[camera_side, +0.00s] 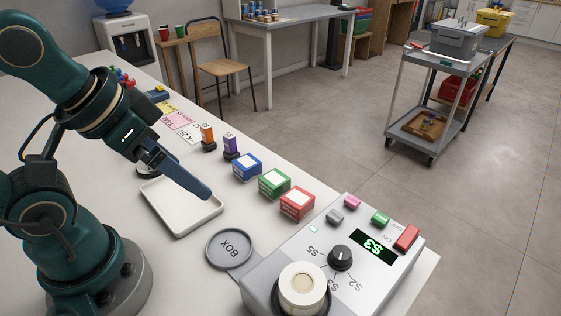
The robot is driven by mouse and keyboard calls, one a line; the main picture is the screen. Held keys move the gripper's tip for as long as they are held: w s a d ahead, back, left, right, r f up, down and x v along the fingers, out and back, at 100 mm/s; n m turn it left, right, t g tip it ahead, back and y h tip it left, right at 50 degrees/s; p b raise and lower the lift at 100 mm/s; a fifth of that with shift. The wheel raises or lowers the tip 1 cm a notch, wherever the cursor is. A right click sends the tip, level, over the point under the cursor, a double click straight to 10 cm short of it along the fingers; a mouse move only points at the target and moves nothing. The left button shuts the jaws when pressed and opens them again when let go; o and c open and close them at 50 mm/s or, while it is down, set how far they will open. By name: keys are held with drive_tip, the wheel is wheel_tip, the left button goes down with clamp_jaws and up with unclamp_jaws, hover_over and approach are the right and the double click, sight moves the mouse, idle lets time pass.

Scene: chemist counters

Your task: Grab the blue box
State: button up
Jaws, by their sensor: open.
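The blue box (247,166) has a white label on top and sits on the white counter, at the left end of a row of three boxes. My gripper (208,194) reaches in from the left and points down to the right. It is open and empty, above the white tray (158,207). Its tip is to the left of the blue box and apart from it. One finger hides most of the other.
A green box (274,183) and a red box (297,202) stand right of the blue box. Orange (208,136) and purple (230,146) upright items stand behind it. A grey dish marked BOX (229,249) and a device with a dial (340,258) occupy the front.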

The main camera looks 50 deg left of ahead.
drive_tip(key=w+a+r+m+g+y, duration=0.2)
drive_tip(key=w+a+r+m+y, duration=0.2)
drive_tip(key=a+m, duration=0.25)
drive_tip(key=m+g+y, duration=0.3)
drive_tip(key=m+y, duration=0.4)
drive_tip(key=m, duration=0.2)
hover_over(251, 164)
drive_tip(key=d, duration=0.3)
wheel_tip(251, 164, down, 6)
drive_tip(key=f+m, duration=0.1)
drive_tip(key=f, duration=0.2)
drive_tip(key=d+f+m+y, duration=0.1)
drive_tip(key=f, duration=0.2)
drive_tip(key=d+f+m+y, duration=0.1)
drive_tip(key=f, duration=0.3)
drive_tip(key=shift+s+d, duration=0.1)
drive_tip(key=shift+d, duration=0.1)
drive_tip(key=shift+s+f+y, duration=0.15)
drive_tip(key=shift+f+y, duration=0.15)
drive_tip(key=shift+f, duration=0.05)
drive_tip(key=shift+x, duration=2.35)
